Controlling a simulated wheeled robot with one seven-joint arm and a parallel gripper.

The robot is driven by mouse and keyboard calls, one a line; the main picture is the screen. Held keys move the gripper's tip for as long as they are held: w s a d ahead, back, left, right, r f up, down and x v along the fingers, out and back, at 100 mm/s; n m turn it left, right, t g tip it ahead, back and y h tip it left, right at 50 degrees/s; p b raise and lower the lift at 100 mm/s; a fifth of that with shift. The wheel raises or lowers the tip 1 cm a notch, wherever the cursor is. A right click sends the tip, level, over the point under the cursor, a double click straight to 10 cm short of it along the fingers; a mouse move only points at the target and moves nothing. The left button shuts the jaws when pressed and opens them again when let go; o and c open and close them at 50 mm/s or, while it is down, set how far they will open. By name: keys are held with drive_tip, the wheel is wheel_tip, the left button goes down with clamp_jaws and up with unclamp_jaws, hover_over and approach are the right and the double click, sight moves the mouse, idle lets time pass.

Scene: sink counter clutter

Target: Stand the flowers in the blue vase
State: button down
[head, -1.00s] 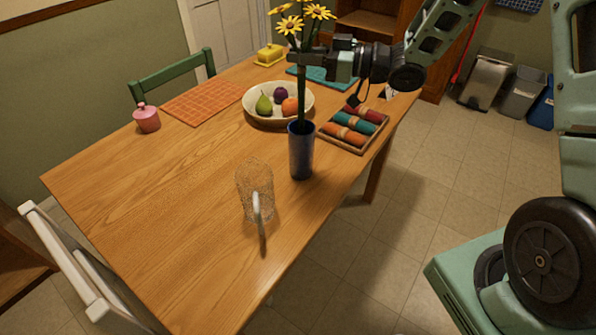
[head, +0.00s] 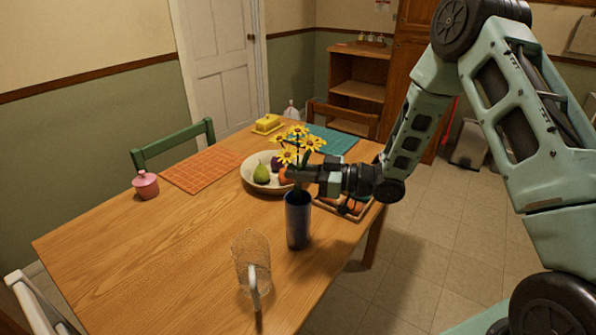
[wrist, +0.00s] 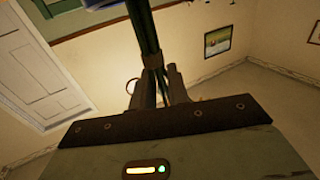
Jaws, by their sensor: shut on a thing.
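The yellow flowers (head: 296,143) stand upright, their stems going down into the mouth of the blue vase (head: 298,222). The vase stands upright on the wooden table near its right edge. My gripper (head: 292,174) is just above the vase rim and shut on the stems, below the blooms. In the wrist view the dark green stems (wrist: 146,40) run up between my fingers (wrist: 155,85). The lower stem ends are hidden inside the vase.
A clear patterned pitcher (head: 250,258) stands in front of the vase. A fruit bowl (head: 250,179) is behind it, and a tray of rolled cloths (head: 352,216) is partly hidden by my arm.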

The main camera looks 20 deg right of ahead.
drive_tip(key=shift+f, duration=0.2)
drive_tip(key=c, duration=1.3)
unclamp_jaws()
drive_tip(key=shift+c, duration=0.2)
drive_tip(key=shift+r, duration=0.1)
drive_tip(key=b+v, duration=0.2)
drive_tip(key=v, duration=1)
drive_tip(key=shift+b, duration=0.4)
